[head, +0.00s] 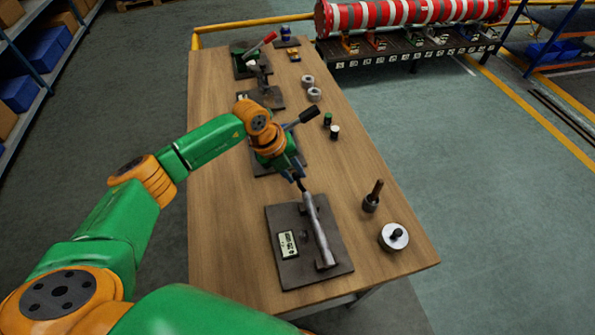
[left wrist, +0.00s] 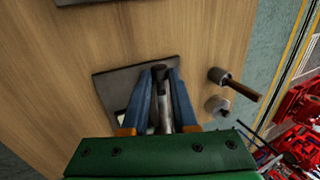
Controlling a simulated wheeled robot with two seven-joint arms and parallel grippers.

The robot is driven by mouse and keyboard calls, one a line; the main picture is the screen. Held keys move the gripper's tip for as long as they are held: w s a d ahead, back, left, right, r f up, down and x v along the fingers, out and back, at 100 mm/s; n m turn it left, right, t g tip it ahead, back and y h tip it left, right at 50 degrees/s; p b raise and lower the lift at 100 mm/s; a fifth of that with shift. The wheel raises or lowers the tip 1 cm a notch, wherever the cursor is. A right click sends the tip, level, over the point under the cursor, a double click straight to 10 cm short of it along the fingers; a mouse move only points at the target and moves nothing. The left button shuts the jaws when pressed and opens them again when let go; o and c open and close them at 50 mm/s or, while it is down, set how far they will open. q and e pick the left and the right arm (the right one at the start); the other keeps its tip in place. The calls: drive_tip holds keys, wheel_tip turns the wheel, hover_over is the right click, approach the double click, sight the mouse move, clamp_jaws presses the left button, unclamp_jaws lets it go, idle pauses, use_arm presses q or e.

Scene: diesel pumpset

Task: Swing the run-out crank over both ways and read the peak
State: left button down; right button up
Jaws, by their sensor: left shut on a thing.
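The run-out gauge is a dark flat plate (head: 330,272) near the front of the wooden table, with a small light display (head: 288,244) on it. The digits on the display are too small to read. A grey metal crank arm (head: 319,232) runs over the plate, slanting from its lower right toward my gripper. My left gripper (head: 299,182) is shut on the crank's far end. In the left wrist view, the blue fingers (left wrist: 163,98) lie on both sides of the crank (left wrist: 165,118), and the plate (left wrist: 110,90) shows beneath them. My right gripper is not in view.
A dark post with a brown handle (head: 373,196) and a round metal disc with a dark knob (head: 394,236) stand right of the plate. Other fixtures, rings (head: 314,94) and small cylinders (head: 334,131) stand farther back. The table's right front corner is bare.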

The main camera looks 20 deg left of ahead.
use_arm(q)
drive_tip(key=a+f+t+h+b, duration=0.1)
drive_tip(key=b, duration=0.2)
drive_tip(key=s+f+t+h+b, duration=0.1)
drive_tip(key=h+b, duration=0.1)
drive_tip(key=b, duration=0.2)
drive_tip(key=a+f+t+h+b, duration=0.1)
drive_tip(key=f+h+b, duration=0.1)
drive_tip(key=b, duration=0.1)
drive_tip(key=shift+s+a+t+b, duration=0.3)
drive_tip(key=shift+s+a+b, duration=0.05)
drive_tip(key=t+h+b, duration=0.1)
drive_tip(key=b, duration=0.3)
drive_tip(key=f+t+h+b, duration=0.1)
drive_tip(key=h+b, duration=0.1)
drive_tip(key=b, duration=0.2)
drive_tip(key=a+h+b, duration=0.1)
drive_tip(key=b, duration=0.4)
drive_tip(key=shift+s+f+t+h, duration=0.3)
drive_tip(key=shift+s+f+t, duration=0.05)
drive_tip(key=shift+f+t, duration=0.05)
drive_tip(key=shift+r+h+b, duration=0.15)
drive_tip(key=shift+h+b, duration=0.15)
drive_tip(key=shift+b, duration=0.25)
drive_tip(key=c, duration=0.7)
unclamp_jaws()
drive_tip(key=shift+d, duration=0.1)
